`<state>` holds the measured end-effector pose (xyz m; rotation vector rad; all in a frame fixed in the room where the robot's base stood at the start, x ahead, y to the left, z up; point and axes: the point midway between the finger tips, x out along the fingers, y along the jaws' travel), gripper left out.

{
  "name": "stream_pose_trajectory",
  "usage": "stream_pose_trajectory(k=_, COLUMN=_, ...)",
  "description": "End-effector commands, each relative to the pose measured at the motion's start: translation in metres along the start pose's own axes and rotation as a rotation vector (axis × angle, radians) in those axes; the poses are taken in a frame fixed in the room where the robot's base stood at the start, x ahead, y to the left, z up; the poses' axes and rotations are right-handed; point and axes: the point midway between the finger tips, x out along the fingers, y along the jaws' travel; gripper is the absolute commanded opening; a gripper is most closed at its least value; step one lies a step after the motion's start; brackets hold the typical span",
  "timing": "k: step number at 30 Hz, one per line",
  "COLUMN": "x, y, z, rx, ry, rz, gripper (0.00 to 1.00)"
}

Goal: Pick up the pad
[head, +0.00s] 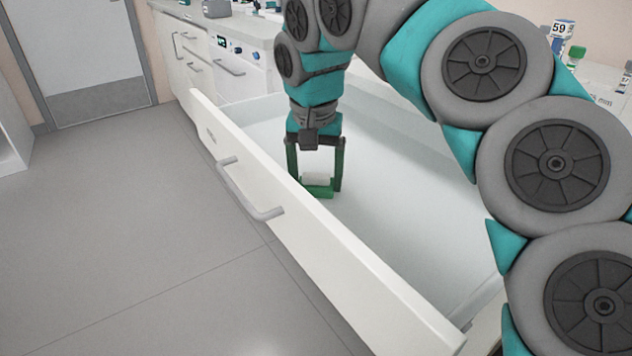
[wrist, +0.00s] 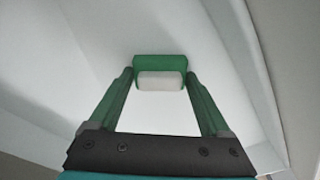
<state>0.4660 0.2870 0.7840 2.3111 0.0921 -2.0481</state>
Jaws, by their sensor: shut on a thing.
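The pad (head: 318,190) is a small block with a green part and a white part. It is inside the open white drawer (head: 330,240), low over or on the drawer's floor; I cannot tell which. My gripper (head: 317,183) points down into the drawer and is shut on the pad, with one green finger at each side of it. In the wrist view the pad (wrist: 160,64) sits between the fingertips of my gripper (wrist: 159,76), its white face nearer the palm.
The drawer's front panel with a grey handle (head: 245,193) stands to the left of my gripper. The rest of the drawer floor looks empty. White cabinets (head: 215,60) stand behind. Bottles (head: 562,32) stand on the counter at the right. Grey floor lies open at left.

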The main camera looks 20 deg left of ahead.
Motion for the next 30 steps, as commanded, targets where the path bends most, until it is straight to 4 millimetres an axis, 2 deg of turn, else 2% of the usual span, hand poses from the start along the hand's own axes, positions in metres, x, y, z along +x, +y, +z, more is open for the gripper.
stream_pose_trajectory(k=8, x=-0.005, y=0.001, z=-0.002, rx=0.002, ry=0.002, rz=0.001, gripper=0.2)
stream_pose_trajectory(k=22, x=-0.035, y=0.0, z=-0.005, rx=0.003, ry=0.002, rz=0.001, gripper=0.2)
stream_pose_trajectory(k=30, x=-0.035, y=0.022, z=0.004, rx=0.001, ry=0.0, rz=0.0, gripper=0.2)
